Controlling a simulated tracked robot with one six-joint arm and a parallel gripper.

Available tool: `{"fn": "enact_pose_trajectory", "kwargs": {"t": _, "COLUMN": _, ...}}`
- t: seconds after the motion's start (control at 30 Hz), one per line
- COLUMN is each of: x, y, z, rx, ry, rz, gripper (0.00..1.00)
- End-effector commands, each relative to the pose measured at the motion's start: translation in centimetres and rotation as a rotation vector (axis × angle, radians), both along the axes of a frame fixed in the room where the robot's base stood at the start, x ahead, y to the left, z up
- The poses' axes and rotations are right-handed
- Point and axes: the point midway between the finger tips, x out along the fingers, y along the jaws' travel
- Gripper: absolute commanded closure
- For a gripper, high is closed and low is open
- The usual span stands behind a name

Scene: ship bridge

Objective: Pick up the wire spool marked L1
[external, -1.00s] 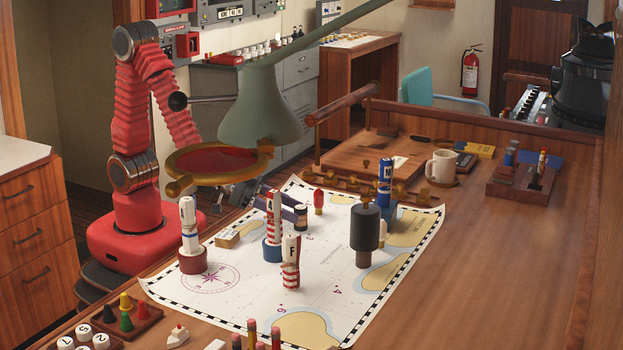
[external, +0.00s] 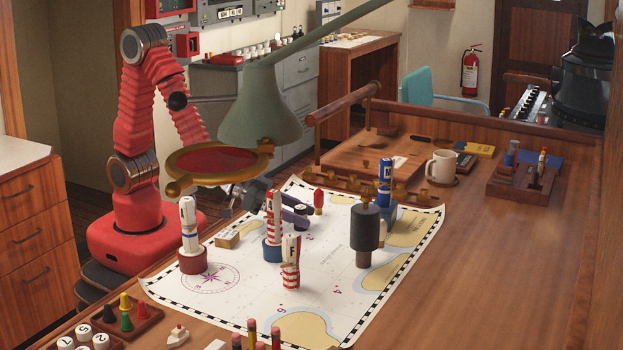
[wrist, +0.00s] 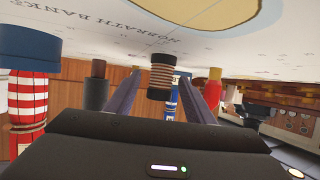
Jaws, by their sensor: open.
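A small dark spool with a copper-coloured wire winding (wrist: 161,76) shows in the wrist view, which is upside down, between the tips of my two fingers. My gripper (wrist: 160,82) is open, with a visible gap on each side of the spool. In the external view my gripper (external: 295,209) is low over the chart, behind the red-and-white striped post (external: 273,222), and the spool (external: 301,213) shows partly between the fingers. No L1 marking is readable.
The chart (external: 225,303) holds several upright pieces: the F post (external: 290,262), a dark cylinder (external: 365,228), a blue M post (external: 385,180) and a small red piece (external: 319,200). A magnifier (external: 217,160) hangs over my forearm.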

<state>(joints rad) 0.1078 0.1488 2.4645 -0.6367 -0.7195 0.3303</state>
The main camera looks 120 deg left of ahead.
Motion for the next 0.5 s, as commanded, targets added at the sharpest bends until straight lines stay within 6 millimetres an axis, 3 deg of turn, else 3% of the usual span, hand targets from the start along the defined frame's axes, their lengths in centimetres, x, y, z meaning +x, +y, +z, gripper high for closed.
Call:
{"fn": "enact_pose_trajectory", "kwargs": {"t": 0.3, "x": 2.9, "y": 1.0, "z": -1.3, "rx": 0.000, "ry": 0.001, "rz": 0.001, "gripper": 0.51}}
{"fn": "enact_pose_trajectory", "kwargs": {"t": 0.5, "x": 3.7, "y": 1.3, "z": -1.7, "rx": 0.000, "ry": 0.001, "rz": 0.001, "gripper": 0.51}}
